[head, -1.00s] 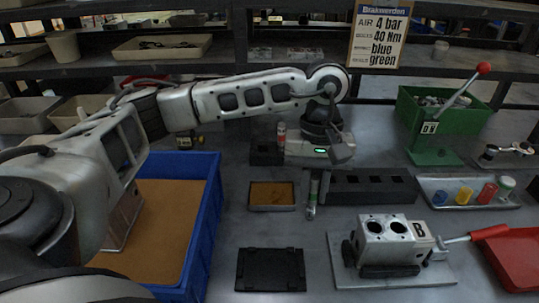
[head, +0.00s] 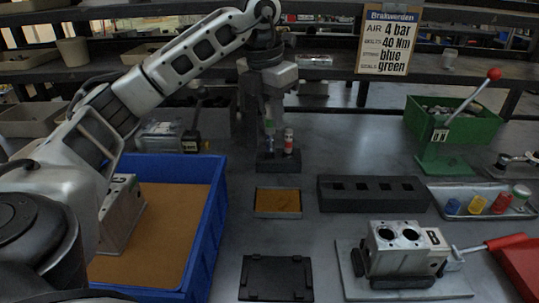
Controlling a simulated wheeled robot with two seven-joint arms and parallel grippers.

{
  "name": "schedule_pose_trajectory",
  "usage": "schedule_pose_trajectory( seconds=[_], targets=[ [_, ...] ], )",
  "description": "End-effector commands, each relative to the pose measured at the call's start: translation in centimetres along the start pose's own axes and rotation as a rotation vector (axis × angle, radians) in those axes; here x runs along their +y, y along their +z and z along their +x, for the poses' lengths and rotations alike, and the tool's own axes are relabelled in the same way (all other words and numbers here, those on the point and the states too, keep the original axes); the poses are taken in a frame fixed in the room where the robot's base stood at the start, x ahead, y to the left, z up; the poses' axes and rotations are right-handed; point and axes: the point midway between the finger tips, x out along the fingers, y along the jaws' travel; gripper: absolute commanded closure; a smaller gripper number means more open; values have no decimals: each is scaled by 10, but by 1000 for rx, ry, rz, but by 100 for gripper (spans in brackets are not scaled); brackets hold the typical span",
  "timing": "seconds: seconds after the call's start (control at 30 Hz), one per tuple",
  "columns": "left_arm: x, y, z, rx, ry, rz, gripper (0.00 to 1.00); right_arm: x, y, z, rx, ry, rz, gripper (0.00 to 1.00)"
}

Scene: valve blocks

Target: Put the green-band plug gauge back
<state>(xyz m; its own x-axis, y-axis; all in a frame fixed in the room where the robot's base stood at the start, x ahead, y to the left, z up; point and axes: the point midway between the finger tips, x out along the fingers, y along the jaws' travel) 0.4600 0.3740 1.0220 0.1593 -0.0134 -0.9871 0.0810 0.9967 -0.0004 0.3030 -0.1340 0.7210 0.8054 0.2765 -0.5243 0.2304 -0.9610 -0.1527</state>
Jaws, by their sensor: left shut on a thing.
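My left gripper (head: 267,108) points down at the back of the bench, shut on the green-band plug gauge (head: 269,129). The gauge is upright, its upper part hidden by the fingers. Its lower end is at the left part of the small black stand (head: 277,161); I cannot tell whether it is in a hole or just above. A red-band plug gauge (head: 288,142) stands upright in the same stand, close to the right of the held one. My right gripper is not in view.
A tan-topped tray (head: 278,203) and a black block with square holes (head: 373,193) lie in front. A blue bin (head: 211,225) is at left, a valve block (head: 397,248) at front right, and a green lever press (head: 443,150) at right. Bench between is clear.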

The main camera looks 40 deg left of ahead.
Motion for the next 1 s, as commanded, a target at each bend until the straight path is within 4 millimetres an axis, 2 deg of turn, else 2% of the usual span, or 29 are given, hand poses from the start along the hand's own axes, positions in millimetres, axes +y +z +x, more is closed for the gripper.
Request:
schedule_pose_trajectory(
  seconds=[0.33,0.5,0.6,0.87,1.0],
  targets=[
    [61,49,44,4,-2,-3,100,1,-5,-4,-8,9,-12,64],
    [80,61,81,4,-2,0,100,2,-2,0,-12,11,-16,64],
    [88,66,95,3,-1,2,100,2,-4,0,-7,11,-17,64],
    [97,70,112,4,1,4,100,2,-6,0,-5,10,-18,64],
    [96,66,132,4,0,5,100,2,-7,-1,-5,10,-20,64]
  ],
)
